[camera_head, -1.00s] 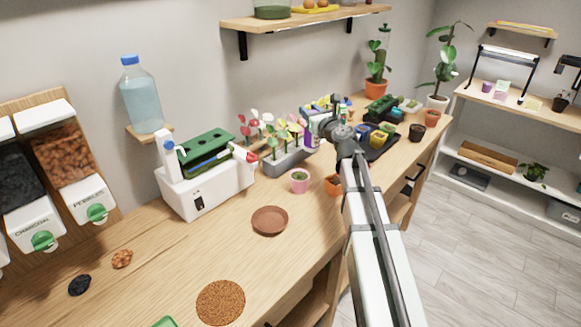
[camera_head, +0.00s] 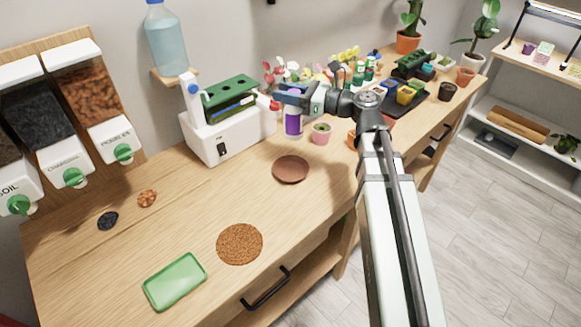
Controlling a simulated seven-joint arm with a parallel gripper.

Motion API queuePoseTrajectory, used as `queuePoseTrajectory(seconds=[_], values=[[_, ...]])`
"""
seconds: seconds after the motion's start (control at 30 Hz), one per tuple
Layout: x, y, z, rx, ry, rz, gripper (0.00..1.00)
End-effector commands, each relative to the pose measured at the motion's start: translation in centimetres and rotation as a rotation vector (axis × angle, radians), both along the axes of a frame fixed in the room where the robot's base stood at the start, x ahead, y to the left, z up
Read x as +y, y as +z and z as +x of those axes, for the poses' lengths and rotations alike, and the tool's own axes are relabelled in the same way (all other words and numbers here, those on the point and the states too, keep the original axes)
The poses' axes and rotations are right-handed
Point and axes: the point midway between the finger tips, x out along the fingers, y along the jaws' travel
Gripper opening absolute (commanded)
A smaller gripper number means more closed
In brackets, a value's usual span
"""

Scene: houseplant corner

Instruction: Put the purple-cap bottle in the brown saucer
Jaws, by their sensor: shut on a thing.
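The purple-cap bottle (camera_head: 293,125) has a purple body with a white lower band and hangs upright below my gripper (camera_head: 292,95). My gripper is shut on its top, and the fingers hide most of the cap. The bottle is in front of the flower planter, left of the pink pot. The brown saucer (camera_head: 290,169) lies empty on the wooden table, a short way in front of and below the bottle. I cannot tell exactly how high the bottle is above the table.
A pink pot (camera_head: 320,133) stands right of the bottle, with an orange pot (camera_head: 354,138) beyond it. A white machine (camera_head: 229,134) stands left. A round cork mat (camera_head: 240,244) and green tray (camera_head: 175,281) lie nearer.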

Motion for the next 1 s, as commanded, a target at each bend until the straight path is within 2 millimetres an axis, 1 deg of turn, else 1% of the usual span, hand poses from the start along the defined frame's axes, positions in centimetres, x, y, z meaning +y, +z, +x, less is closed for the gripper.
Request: queuePoseTrajectory(seconds=[0.03,0.1,0.2,0.3,0.47,0.7,0.8,1.0], values=[[0.2,0.1,-0.9,-0.001,0.044,0.002,0.00],[0.5,0.0,-2.0,-0.001,0.102,0.002,0.00],[0.7,-0.1,-3.2,0.000,0.162,0.001,0.00],[0.8,-0.2,-3.9,-0.001,0.199,0.002,0.00],[0.8,-1.4,-4.4,0.003,0.221,0.002,0.00],[0.8,-4.6,-4.3,0.003,0.220,0.002,0.00],[0.8,-5.5,-4.4,0.002,0.220,0.001,0.00],[0.8,-6.2,-4.3,0.001,0.220,0.001,0.00]])
